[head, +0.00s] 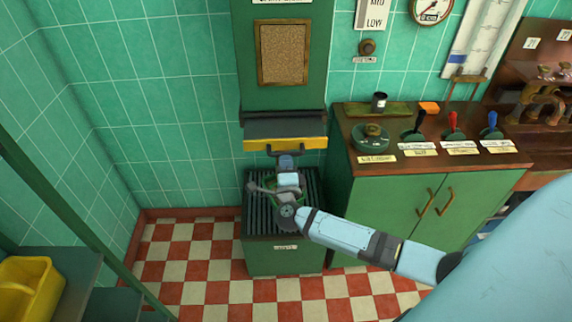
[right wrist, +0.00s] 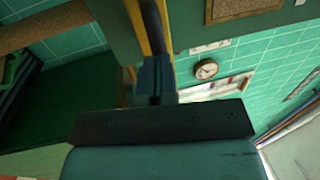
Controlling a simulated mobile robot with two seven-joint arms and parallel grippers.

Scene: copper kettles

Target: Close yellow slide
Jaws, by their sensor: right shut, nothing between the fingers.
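The yellow slide (head: 312,144) is a horizontal yellow bar with a dark handle, on the front of the green wall unit under a dark hood. My right gripper (head: 286,161) is just below the handle, close in front of the slide. Its fingers are shut and empty. I cannot tell whether they touch the handle. In the right wrist view the blue fingers (right wrist: 154,75) point up toward a yellow strip, the slide's edge (right wrist: 144,30). How far the slide stands out is hard to tell. My left gripper is not in view.
A green base with a dark slatted top (head: 256,215) stands below the slide. A green cabinet (head: 400,205) with levers on its wooden top is to the right. A yellow bin (head: 28,285) sits on a shelf at lower left. The checkered floor is clear at left.

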